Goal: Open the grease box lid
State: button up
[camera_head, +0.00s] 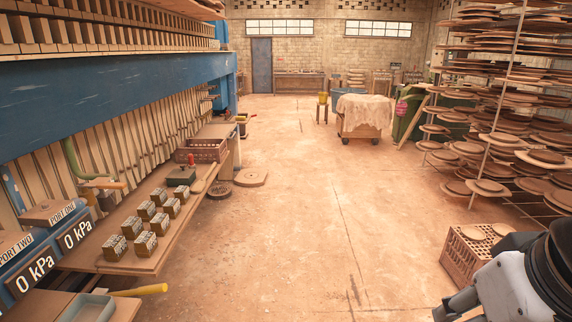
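A small dark green box (181,176) stands on the wooden bench at the left, in front of a red-brown crate. It may be the grease box, but it is too small to tell for sure. A small red piece (191,160) shows at its top. I cannot make out the edge of a lid; the top looks closed. Part of my arm shows at the lower right, far from the box across the floor.
Several small patterned blocks (133,227) stand on the bench (150,262). A yellow handle (152,289) juts out at the lower left. A crate (468,258) and racks of discs (520,130) stand at the right. The middle floor (300,200) is clear.

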aim_at(175, 173)
jog(key=i, duration=1.85)
jog(key=i+u, duration=0.4)
jog(key=i+l+u, duration=0.2)
jog(key=i+u, duration=0.2)
jog(key=i, duration=0.2)
jog(key=i+l+u, duration=0.1)
jog(key=i+u, duration=0.25)
jog(key=i+l+u, duration=0.1)
jog(key=u, duration=0.25)
jog(key=i+l+u, duration=0.35)
